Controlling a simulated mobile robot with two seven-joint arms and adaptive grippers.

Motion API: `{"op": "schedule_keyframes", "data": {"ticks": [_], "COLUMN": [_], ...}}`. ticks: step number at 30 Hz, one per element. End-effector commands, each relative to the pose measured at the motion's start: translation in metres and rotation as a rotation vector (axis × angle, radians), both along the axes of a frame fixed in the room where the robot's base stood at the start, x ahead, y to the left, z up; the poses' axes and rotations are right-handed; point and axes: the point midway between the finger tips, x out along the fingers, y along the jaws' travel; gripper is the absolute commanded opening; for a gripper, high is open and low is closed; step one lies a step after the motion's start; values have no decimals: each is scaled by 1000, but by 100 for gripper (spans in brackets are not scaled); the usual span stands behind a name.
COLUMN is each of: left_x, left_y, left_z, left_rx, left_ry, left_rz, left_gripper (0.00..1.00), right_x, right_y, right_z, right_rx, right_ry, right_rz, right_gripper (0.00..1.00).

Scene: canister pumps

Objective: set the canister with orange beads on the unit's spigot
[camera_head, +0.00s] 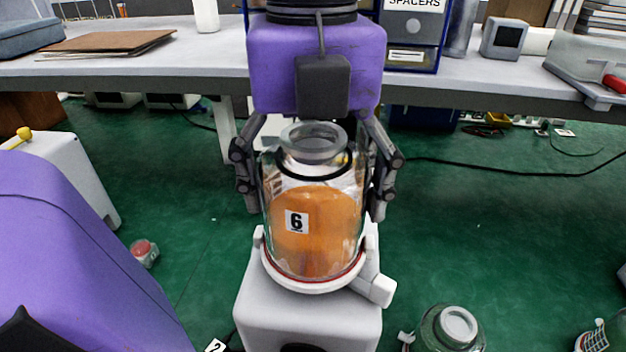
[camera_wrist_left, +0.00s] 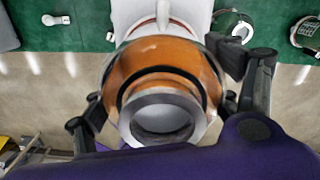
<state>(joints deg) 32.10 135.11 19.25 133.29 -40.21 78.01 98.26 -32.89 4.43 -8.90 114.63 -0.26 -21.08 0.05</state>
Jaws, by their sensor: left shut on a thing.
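The canister with orange beads (camera_head: 318,235) is clear, carries a "6" label and has a grey ring-shaped mouth at its top. My left gripper (camera_head: 314,205) is shut on it, with one finger on each side of its body. The canister stands roughly upright, its bottom inside the white, red-ringed collar of the white unit (camera_head: 305,318). I cannot tell whether it rests fully there. The wrist view shows the canister mouth (camera_wrist_left: 162,122) close up, with the unit (camera_wrist_left: 175,14) beyond it. The spigot itself is hidden under the canister. My right gripper is not in view.
Another clear canister (camera_head: 437,332) stands on the green floor at the lower right, and a further one (camera_head: 598,340) is at the right edge. A cluttered grey table (camera_head: 190,62) spans the back.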

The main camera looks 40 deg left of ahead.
Motion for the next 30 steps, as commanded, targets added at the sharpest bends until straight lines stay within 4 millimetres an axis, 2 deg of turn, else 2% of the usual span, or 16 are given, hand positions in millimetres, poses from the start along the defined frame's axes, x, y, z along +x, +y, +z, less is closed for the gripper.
{"op": "schedule_keyframes", "data": {"ticks": [14, 15, 18, 19, 30], "left_x": [1, 0, 0, 0, 0], "left_y": [0, 0, 0, 0, 0], "left_z": [-9, -9, -9, -9, -9], "left_rx": [-1, -1, -1, -1, 1], "left_ry": [-2, -2, -2, -2, 1], "left_rz": [0, 0, 0, 0, 0], "left_gripper": [35, 84, 98, 100, 100], "right_x": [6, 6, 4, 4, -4], "right_y": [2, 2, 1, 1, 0], "right_z": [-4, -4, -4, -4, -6], "right_rx": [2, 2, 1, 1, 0], "right_ry": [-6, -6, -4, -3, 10], "right_rz": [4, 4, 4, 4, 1], "right_gripper": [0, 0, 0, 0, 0]}}
